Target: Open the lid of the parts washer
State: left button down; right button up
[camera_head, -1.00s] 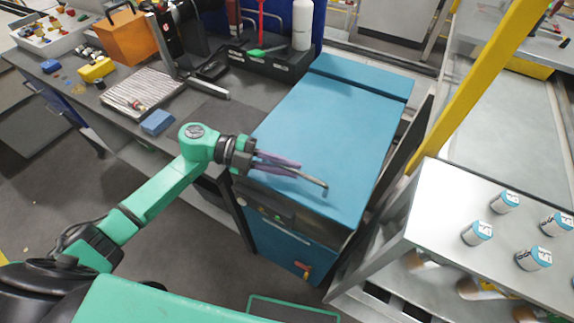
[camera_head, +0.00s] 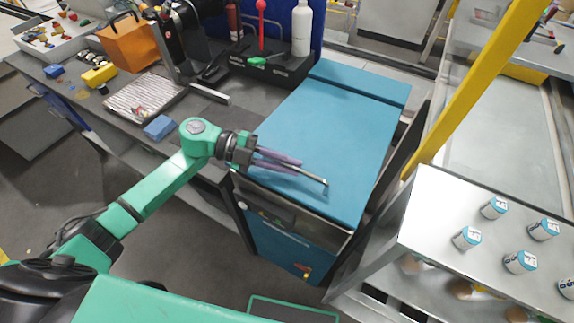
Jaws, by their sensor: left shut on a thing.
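The parts washer is a blue box with a flat blue lid (camera_head: 335,135) and a darker front panel (camera_head: 285,245). The lid looks down, nearly flat over the body. A thin metal handle (camera_head: 318,180) runs along the lid's front edge. My left gripper (camera_head: 290,165) reaches in from the left with its purple fingers over the front of the lid. Its fingers are shut on the handle; they hide part of it. My right gripper is not in view.
A workbench with a tray (camera_head: 145,95), a blue block (camera_head: 159,127) and an orange box (camera_head: 128,42) stands at the left. A metal table (camera_head: 440,215) with several cans is at the right, beside a yellow post (camera_head: 480,85). A white bottle (camera_head: 302,28) stands behind.

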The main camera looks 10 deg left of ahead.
pick_arm(q)
jog(key=w+d+r+p, duration=0.1)
jog(key=w+r+p, duration=0.2)
jog(key=r, duration=0.4)
jog(key=w+d+r+n+p, duration=0.1)
jog(key=w+r+p, duration=0.2)
jog(key=r, duration=0.4)
jog(key=w+d+r+n+g+p, duration=0.1)
jog(key=w+r+p, duration=0.2)
jog(key=r, duration=0.4)
jog(key=shift+w+y, duration=0.35)
jog(key=shift+y, duration=0.05)
